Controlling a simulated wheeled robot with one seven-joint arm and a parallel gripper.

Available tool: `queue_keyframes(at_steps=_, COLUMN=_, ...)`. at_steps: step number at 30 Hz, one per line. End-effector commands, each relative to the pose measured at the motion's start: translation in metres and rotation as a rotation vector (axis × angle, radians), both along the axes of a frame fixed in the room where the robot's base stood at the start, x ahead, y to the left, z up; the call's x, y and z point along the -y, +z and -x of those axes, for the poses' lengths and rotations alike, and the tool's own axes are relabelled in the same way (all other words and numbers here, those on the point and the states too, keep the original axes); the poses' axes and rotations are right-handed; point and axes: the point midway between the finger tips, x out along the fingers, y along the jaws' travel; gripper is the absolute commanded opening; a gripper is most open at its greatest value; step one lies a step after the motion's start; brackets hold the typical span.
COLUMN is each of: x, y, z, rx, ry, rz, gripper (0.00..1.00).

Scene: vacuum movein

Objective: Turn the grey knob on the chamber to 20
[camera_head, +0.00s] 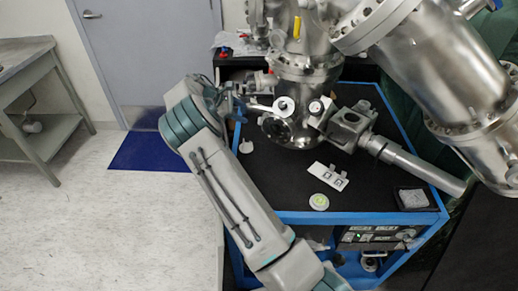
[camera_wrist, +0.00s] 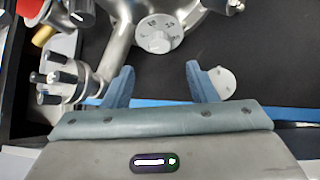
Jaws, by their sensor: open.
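The grey knob (camera_wrist: 158,33) is a round dial with small dark marks on the chamber's side in the wrist view. Its marks are too small to read surely, so I cannot tell its setting. The steel chamber (camera_head: 305,70) stands on the black-topped bench in the head view. A round dial, which looks like the same knob (camera_head: 284,105), faces the camera there. My gripper (camera_wrist: 160,75) is open and empty. Its two blue fingers are apart, with the knob ahead of the gap between them and not touched. In the head view my gripper (camera_head: 240,101) is left of the chamber, partly hidden.
A pale disc (camera_wrist: 225,83) lies beyond the right finger. A steel tube (camera_head: 415,165) juts right from the chamber. The black bench top (camera_head: 275,180) is mostly clear at front left.

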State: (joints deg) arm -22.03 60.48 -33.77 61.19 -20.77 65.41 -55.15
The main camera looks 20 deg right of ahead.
Motion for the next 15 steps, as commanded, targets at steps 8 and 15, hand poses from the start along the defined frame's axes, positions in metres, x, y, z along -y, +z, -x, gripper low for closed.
queue_keyframes(at_steps=8, x=-0.039, y=0.032, z=0.002, rx=0.012, ry=0.0, rz=0.003, gripper=0.52)
queue_keyframes(at_steps=15, x=-0.024, y=0.021, z=0.005, rx=0.196, ry=-0.03, rz=0.031, gripper=0.52)
